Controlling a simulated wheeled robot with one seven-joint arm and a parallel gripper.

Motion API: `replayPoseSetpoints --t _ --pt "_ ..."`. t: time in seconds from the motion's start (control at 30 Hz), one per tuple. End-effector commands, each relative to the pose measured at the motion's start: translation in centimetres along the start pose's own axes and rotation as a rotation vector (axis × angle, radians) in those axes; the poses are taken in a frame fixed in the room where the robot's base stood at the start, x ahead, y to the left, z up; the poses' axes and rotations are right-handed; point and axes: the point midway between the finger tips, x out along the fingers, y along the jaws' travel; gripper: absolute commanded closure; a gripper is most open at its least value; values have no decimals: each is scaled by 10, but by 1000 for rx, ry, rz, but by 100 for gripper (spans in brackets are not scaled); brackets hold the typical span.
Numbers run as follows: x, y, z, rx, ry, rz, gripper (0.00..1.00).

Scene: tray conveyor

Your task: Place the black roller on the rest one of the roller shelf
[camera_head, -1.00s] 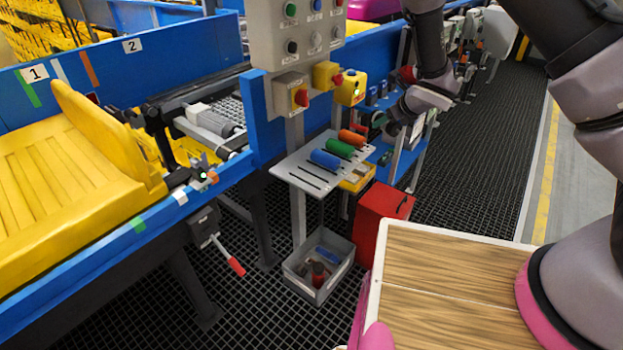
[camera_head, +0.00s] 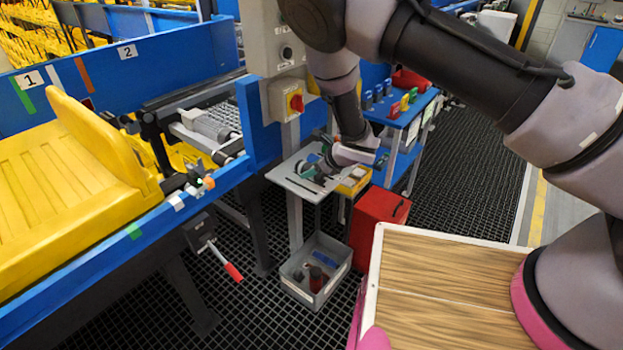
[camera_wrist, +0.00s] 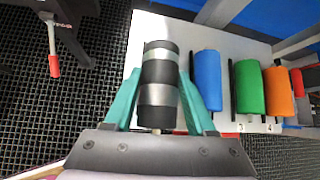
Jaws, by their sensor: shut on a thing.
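My gripper (camera_wrist: 160,108) is shut on the black roller (camera_wrist: 159,70), with a teal finger on each side; the roller has a lighter grey band. In the wrist view it lies over the left end of the light grey roller shelf (camera_wrist: 211,118), left of a blue roller (camera_wrist: 207,82). A green roller (camera_wrist: 249,88) and an orange roller (camera_wrist: 279,92) lie further right on the shelf. I cannot tell whether the black roller touches the shelf. In the head view my gripper (camera_head: 326,165) is over the shelf (camera_head: 290,182) and hides most of its rollers.
A control box with a red knob (camera_head: 296,102) is on the post behind the shelf. A grey bin (camera_head: 315,270) stands on the floor below, beside a red box (camera_head: 379,222). A yellow tray (camera_head: 60,190) is on the blue conveyor at left. A blue rack (camera_head: 404,118) stands behind right.

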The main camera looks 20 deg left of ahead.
Motion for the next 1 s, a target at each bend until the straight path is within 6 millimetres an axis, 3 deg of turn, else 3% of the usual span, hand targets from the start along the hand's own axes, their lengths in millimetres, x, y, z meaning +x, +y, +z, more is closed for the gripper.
replayPoseSetpoints --t 0.23,0.87,0.9,0.97,1.0 --pt "22 4 -23 -1 0 0 100" --pt "32 7 -33 0 2 -1 100" --pt "32 7 -34 1 4 -1 36" --pt "32 8 -34 1 5 0 14" --pt "32 8 -35 1 6 1 14"
